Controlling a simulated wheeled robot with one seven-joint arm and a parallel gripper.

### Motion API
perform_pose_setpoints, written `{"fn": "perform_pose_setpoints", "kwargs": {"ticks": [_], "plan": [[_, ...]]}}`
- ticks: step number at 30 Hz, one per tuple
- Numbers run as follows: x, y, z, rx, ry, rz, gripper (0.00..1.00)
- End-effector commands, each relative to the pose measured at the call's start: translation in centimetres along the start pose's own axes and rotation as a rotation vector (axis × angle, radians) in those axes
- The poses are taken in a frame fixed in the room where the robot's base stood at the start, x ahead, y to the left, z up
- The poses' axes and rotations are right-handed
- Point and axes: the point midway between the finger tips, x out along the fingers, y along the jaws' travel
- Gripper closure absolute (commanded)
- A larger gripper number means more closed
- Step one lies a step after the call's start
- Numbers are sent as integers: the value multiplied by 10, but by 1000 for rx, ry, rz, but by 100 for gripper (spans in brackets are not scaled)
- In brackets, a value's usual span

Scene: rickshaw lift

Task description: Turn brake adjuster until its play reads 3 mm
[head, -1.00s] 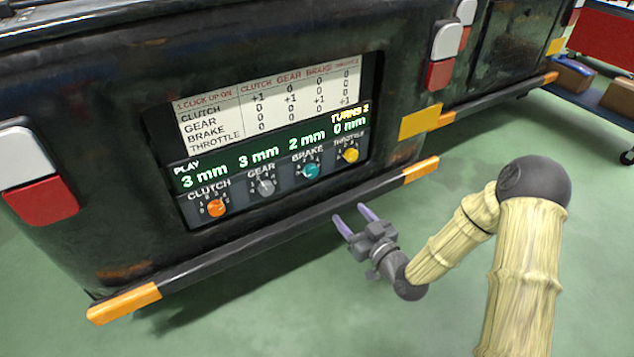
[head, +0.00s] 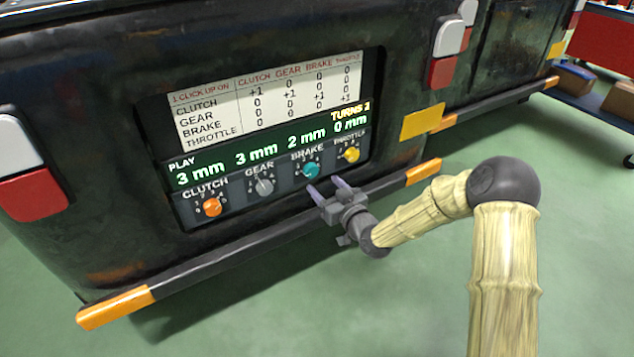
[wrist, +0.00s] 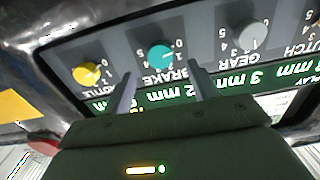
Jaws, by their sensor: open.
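The teal brake adjuster knob (head: 311,170) sits on the panel under the green play display (head: 270,150). The display reads clutch 3 mm, gear 3 mm, brake 2 mm and throttle 0 mm. My gripper (head: 326,187) is open and empty, just below and in front of the brake knob. In the wrist view, which looks upside down, the brake knob (wrist: 161,56) shows beyond and between the two fingertips (wrist: 161,73). The fingers look apart from it.
Next to it are the grey gear knob (head: 265,187), orange clutch knob (head: 212,207) and yellow throttle knob (head: 351,155). A white click chart (head: 270,100) is above. A dark bumper bar (head: 250,241) with orange ends runs below the panel.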

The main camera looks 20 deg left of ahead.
Motion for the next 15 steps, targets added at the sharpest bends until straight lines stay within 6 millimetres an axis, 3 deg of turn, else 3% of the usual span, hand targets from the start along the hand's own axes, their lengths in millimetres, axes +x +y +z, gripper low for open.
{"fn": "perform_pose_setpoints", "kwargs": {"ticks": [6,15], "plan": [[35,1,3,-1,2,1,41],[51,0,0,1,0,1,41]]}}
